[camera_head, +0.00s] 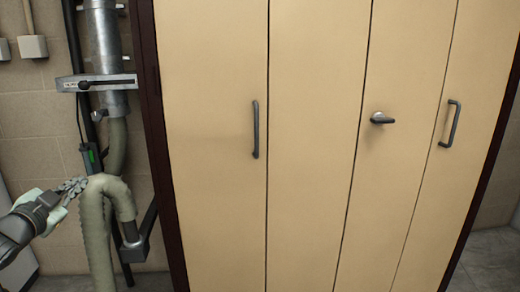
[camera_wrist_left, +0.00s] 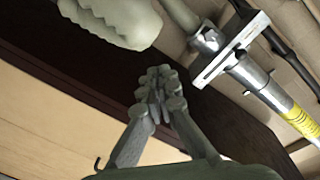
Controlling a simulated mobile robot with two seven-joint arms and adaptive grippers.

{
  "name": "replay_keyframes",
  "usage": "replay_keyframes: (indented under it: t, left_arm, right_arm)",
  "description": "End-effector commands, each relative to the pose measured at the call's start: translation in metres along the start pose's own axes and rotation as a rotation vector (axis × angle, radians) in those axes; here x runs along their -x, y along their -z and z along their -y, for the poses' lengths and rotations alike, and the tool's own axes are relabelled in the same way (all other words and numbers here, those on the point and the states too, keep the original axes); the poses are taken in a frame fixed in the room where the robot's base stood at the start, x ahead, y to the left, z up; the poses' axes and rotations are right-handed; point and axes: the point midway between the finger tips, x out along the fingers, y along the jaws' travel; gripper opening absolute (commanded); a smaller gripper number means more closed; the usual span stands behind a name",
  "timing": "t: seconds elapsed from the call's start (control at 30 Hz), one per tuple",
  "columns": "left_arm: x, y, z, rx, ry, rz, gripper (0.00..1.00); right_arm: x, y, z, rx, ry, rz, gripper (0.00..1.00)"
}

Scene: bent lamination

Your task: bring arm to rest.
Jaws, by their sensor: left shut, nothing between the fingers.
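My left gripper (camera_head: 78,185) is at the left edge of the head view, on my grey arm. It is shut and empty, with its fingertips beside the bend of a thick pale-green hose (camera_head: 118,190). I cannot tell from the head view whether they touch. In the left wrist view the closed fingertips (camera_wrist_left: 160,84) meet in front of a dark door frame (camera_wrist_left: 75,100), and the hose (camera_wrist_left: 112,22) shows at the upper left, apart from them in the picture. My right gripper is in neither view.
Tall beige door panels (camera_head: 215,200) with a dark frame (camera_head: 160,150) fill the middle. Handles (camera_head: 256,130) (camera_head: 449,123) and a lever (camera_head: 381,118) stick out. A metal pipe (camera_head: 103,45) with a bracket (camera_head: 97,82) runs down the left wall. Floor (camera_head: 490,262) shows at the lower right.

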Motion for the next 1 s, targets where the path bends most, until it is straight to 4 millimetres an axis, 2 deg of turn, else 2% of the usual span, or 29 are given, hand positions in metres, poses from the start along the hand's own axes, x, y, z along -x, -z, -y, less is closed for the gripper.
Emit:
replay_keyframes:
  t: [0.1, 0.33, 0.47, 0.63, 0.77, 0.87, 1.0]
  left_arm:
    - [0.004, -0.016, -0.030, 0.120, -0.003, 0.017, 0.00]
    - [0.011, -0.035, -0.081, 0.306, -0.009, 0.047, 0.00]
    - [0.015, -0.070, -0.107, 0.278, -0.052, 0.138, 0.00]
    - [0.027, -0.119, -0.146, 0.250, -0.111, 0.268, 0.00]
    - [0.046, -0.168, -0.183, 0.218, -0.169, 0.395, 0.00]
    - [0.071, -0.214, -0.217, 0.182, -0.223, 0.519, 0.00]
    - [0.123, -0.284, -0.263, 0.112, -0.304, 0.712, 0.00]
  right_arm:
    - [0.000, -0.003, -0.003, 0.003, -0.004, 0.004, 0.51]
    - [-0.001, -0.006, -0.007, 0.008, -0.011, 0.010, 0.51]
    - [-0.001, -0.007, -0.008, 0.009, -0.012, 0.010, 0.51]
    - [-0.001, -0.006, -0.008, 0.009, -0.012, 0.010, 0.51]
    - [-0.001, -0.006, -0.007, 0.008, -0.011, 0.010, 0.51]
    - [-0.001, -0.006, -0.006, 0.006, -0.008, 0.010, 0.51]
    - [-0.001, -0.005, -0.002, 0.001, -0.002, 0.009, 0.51]
